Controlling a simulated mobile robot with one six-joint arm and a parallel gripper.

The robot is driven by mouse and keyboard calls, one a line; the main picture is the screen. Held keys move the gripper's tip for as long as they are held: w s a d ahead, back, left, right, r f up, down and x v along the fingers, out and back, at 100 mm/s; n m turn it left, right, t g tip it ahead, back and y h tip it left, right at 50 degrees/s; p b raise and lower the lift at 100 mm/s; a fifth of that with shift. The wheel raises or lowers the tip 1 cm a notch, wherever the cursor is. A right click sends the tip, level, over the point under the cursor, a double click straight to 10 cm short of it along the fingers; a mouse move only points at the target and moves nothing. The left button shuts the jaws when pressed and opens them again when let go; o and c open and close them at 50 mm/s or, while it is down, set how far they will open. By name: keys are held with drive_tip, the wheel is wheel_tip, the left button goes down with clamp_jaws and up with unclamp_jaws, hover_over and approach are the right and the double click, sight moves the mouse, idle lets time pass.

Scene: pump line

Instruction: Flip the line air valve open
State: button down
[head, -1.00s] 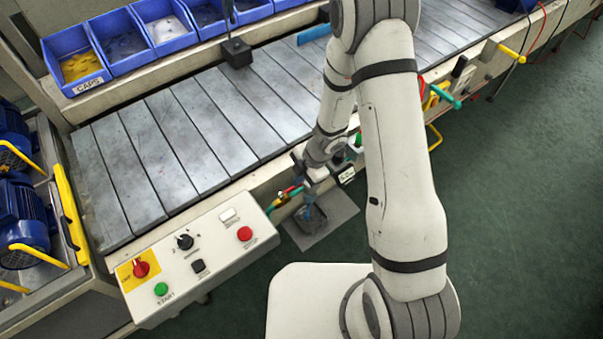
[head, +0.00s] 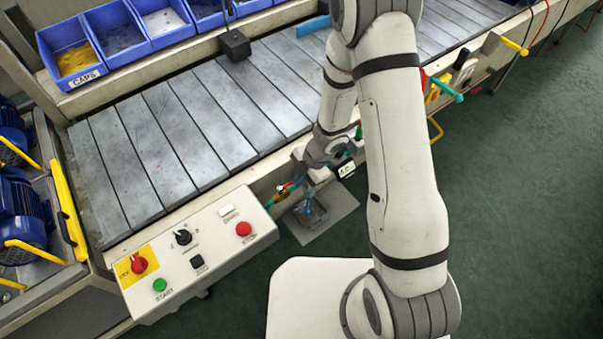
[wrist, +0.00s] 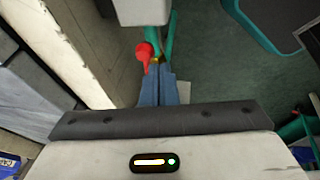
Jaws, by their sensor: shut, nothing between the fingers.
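The line air valve shows in the wrist view as a red lever (wrist: 144,55) on a small brass body, on a teal pipe (wrist: 171,40). In the head view the valve (head: 281,188) is a small red and yellow spot under the conveyor edge, just left of my gripper. My gripper (wrist: 158,72) has its two blue-grey fingers together, with nothing between them. The fingertips are right beside the brass body and the lower end of the lever. I cannot tell whether they touch.
A white control box (head: 200,252) with buttons and knobs is left of the valve. The slatted conveyor (head: 160,150) runs behind it. A grey plate (head: 335,215) lies on the floor below my gripper. A pale block (wrist: 143,10) is close beyond the lever. Green floor is open at right.

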drive_tip(key=s+p+v, duration=0.2)
drive_tip(key=p+v, duration=0.5)
drive_tip(key=v, duration=0.7)
drive_tip(key=shift+d, duration=0.15)
